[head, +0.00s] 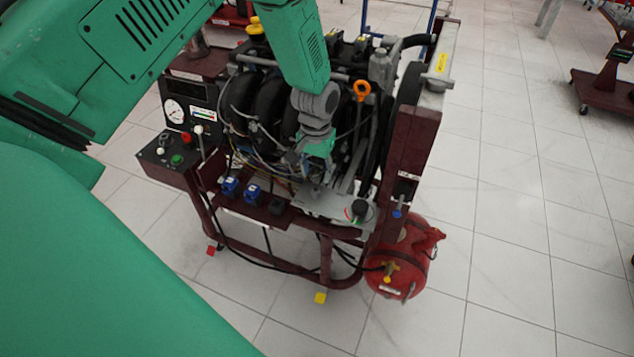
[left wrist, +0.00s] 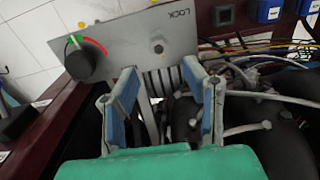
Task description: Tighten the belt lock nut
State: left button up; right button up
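A grey metal plate (left wrist: 125,42) marked LOCK lies ahead of my left gripper in the left wrist view. A small round nut or bolt head (left wrist: 158,48) sits on it beside the lettering. A black knob (left wrist: 80,64) with a green mark and a red arc is at the plate's left end. My left gripper (left wrist: 161,72) is open, with nothing between its fingers, which point toward the plate and appear apart from the nut. In the head view my left gripper (head: 318,178) is above the plate (head: 325,205) at the engine's front; the knob (head: 359,209) shows there, but the nut cannot be made out.
The engine (head: 270,105) with hoses and cables stands in a dark red frame (head: 405,150). A gauge panel (head: 188,112) is at its left and a red tank (head: 408,260) at lower right. Blue connectors (head: 241,190) sit along the front.

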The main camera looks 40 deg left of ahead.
aim_at(316, 189)
pick_arm(q)
notch_tip(316, 189, up, 6)
jog(key=shift+f, duration=0.2)
dwell(0.4)
jog(key=s+d+f+m+b, duration=0.1)
jog(key=s+d+f, duration=0.1)
jog(key=s+f, duration=0.45)
jog(key=s+d+f+m, duration=0.1)
jog(key=s+d+f, duration=0.2)
jog(key=s+f, duration=0.35)
jog(key=s+d+f+m+b, duration=0.1)
jog(key=s+d, duration=0.1)
jog(key=s, duration=1.5)
jog(key=shift+d+f+t, duration=0.15)
jog(key=shift+f+t, duration=0.15)
jog(key=shift+f, duration=0.1)
